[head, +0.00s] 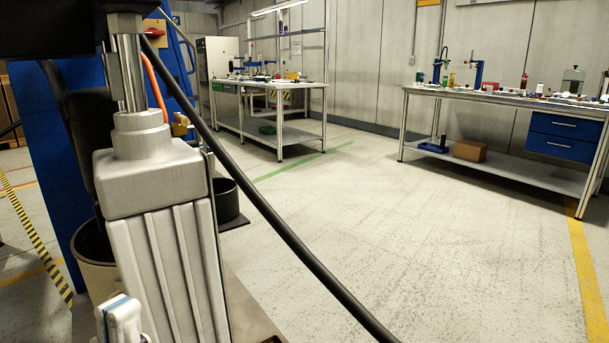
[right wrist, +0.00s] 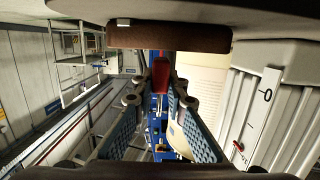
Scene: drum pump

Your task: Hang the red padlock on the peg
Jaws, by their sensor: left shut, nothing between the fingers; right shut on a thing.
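In the right wrist view a red piece, which looks like the red padlock (right wrist: 161,75), sits between the fingertips of my right gripper (right wrist: 160,98). The gripper is shut on it, and its fingers hide part of it. Behind it is a blue surface (right wrist: 158,128) with small items on it, too small to tell apart. I cannot make out the peg in either view. My right gripper is not visible in the head view.
A grey ribbed body with a metal column (head: 152,180) stands close in front at left, beside a blue cabinet (head: 52,150). A black hose (head: 265,205) crosses the view. Workbenches (head: 505,97) stand at the back; the floor (head: 410,235) between is clear.

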